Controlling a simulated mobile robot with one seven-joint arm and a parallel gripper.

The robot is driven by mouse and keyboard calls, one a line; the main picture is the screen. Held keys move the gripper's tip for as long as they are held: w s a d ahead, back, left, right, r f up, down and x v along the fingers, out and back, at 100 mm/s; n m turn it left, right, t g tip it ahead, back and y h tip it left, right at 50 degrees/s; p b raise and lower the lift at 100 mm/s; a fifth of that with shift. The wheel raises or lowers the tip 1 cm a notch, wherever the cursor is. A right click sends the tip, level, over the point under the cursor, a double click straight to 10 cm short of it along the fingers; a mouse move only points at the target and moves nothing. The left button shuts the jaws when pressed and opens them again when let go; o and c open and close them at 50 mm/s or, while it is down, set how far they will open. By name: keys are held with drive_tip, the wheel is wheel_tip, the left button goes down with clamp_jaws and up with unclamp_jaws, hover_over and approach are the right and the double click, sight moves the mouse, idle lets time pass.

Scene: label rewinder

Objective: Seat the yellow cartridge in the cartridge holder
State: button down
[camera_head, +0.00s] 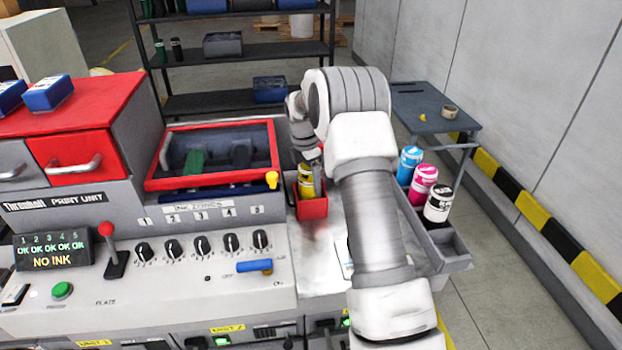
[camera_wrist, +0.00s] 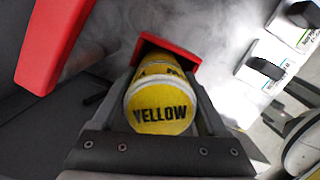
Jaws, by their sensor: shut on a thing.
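The yellow cartridge (camera_head: 306,178) is upright at the small red box (camera_head: 312,209), which looks like the cartridge holder, right of the print unit. My gripper (camera_head: 313,178) is shut on the cartridge from above. In the wrist view, the cartridge's yellow end marked YELLOW (camera_wrist: 161,113) faces the camera between the two fingers of my gripper (camera_wrist: 166,95). The holder's red rim (camera_wrist: 168,47) shows behind the cartridge's far end. The lower end is hidden, so I cannot tell how deep it sits.
Cyan (camera_head: 410,164), magenta (camera_head: 423,184) and black (camera_head: 438,204) cartridges stand in a grey side tray (camera_head: 452,248) to the right. A red-framed opening (camera_head: 212,183) lies just left of the holder. The display (camera_head: 53,249) reads NO INK. A blue-handled lever (camera_head: 255,266) is in front.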

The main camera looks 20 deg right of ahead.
drive_tip(key=shift+f, duration=0.25)
unclamp_jaws()
drive_tip(key=shift+f, duration=0.1)
wheel_tip(320, 180, up, 16)
drive_tip(key=a+b, duration=0.1)
drive_tip(key=a, duration=0.1)
drive_tip(key=s+a+r+m+t, duration=0.1)
drive_tip(key=s+a+r+m, duration=0.3)
drive_tip(key=s+r, duration=0.35)
drive_tip(key=s+a+r+m+t, duration=0.25)
drive_tip(key=s+m, duration=0.25)
drive_tip(key=s, duration=0.5)
drive_tip(key=s+a+r+m+t, duration=0.1)
drive_tip(key=s+a+m, duration=0.3)
drive_tip(key=s, duration=0.6)
drive_tip(key=s+f+m+y, duration=0.1)
drive_tip(key=s+f+m, duration=0.4)
drive_tip(key=s, duration=0.4)
drive_tip(key=shift+s+a+f+m+t, duration=0.15)
drive_tip(key=shift+s+f+m+t, duration=0.25)
drive_tip(key=shift+m, duration=0.3)
